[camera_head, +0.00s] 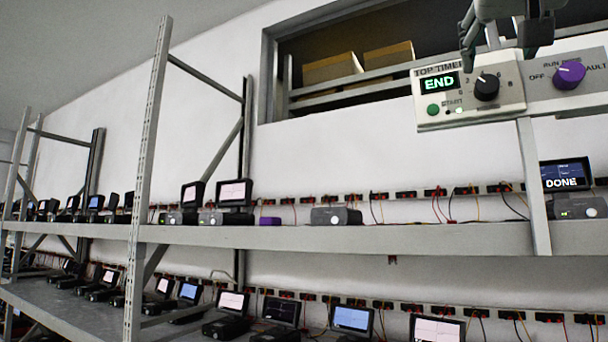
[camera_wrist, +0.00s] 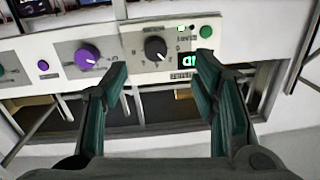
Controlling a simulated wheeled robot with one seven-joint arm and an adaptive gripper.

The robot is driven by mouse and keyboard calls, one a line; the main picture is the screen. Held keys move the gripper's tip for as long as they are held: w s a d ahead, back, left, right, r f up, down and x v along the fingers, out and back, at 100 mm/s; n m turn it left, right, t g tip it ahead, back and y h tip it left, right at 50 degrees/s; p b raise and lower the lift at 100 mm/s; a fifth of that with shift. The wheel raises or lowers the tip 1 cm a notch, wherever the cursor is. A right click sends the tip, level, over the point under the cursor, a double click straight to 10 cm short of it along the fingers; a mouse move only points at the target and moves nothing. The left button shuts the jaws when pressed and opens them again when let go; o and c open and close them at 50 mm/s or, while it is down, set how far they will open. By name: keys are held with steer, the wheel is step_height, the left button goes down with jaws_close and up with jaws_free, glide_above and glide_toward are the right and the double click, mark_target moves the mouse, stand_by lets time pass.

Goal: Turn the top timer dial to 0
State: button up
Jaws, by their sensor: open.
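The top timer panel (camera_head: 440,113) is a pale box at the upper right in the head view, with a lit display (camera_head: 439,84) reading END. Its black dial (camera_head: 487,87) has a light pointer mark; the exact number it points at is too small to tell. A green START button (camera_head: 433,110) sits below the display. In the wrist view the panel appears upside down, with the dial (camera_wrist: 155,48) between the lines of my two fingers. My gripper (camera_wrist: 161,70) is open and empty, its fingertips apart on either side of the dial. In the head view it shows above the panel (camera_head: 501,38).
A purple RUN/OFF/FAULT knob (camera_head: 569,75) is beside the timer panel, and also shows in the wrist view (camera_wrist: 87,57). Below, a grey shelf (camera_head: 400,239) bears several small devices; a screen (camera_head: 565,175) reads DONE. A rack post (camera_head: 534,185) stands under the panel.

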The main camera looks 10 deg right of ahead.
mark_target(488, 82)
steer(key=shift+h, duration=0.3)
steer(key=p+x, duration=0.1)
steer(key=x, duration=0.3)
steer(key=r+p+x, duration=0.1)
steer(key=x, duration=0.4)
steer(key=r+p+x, duration=0.1)
steer(key=x, duration=0.3)
steer(key=shift+w+d, duration=0.1)
steer(key=shift+d, duration=0.3)
steer(key=c, duration=1.2)
